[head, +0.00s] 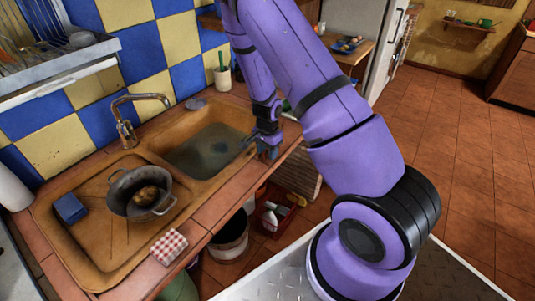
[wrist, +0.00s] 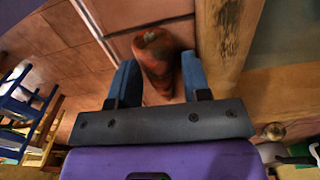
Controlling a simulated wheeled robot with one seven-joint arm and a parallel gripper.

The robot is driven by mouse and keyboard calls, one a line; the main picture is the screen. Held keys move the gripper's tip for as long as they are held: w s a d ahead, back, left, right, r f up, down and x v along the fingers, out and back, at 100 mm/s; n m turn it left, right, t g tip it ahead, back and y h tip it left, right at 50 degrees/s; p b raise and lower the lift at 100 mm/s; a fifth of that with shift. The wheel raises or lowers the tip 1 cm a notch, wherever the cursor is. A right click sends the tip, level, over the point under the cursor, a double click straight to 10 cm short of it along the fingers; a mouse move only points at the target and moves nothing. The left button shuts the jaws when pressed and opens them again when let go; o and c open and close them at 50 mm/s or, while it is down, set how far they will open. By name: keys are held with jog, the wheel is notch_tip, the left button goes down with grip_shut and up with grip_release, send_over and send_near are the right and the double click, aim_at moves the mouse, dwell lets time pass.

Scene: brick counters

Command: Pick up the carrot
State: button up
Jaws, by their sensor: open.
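The carrot (wrist: 155,58), reddish orange with a dark greenish end, shows in the wrist view on the tiled counter edge beside the sink's wooden rim. My gripper (wrist: 160,78) is open, with its two blue fingers on either side of the carrot's near part. Small gaps show between the fingers and the carrot, and I cannot tell how deep it sits between them. In the head view my gripper (head: 265,147) is low at the counter's front edge, right of the sink basin. I cannot make out the carrot there.
The sink basin (head: 212,150) holds dark water. A metal colander (head: 122,200) with a brown item stands on the drainboard, near a blue sponge (head: 70,208) and a checkered cloth (head: 169,247). A faucet (head: 127,134) rises behind. Open floor (head: 455,160) lies right.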

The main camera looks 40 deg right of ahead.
jog(key=c, duration=0.7)
jog(key=shift+o, duration=0.2)
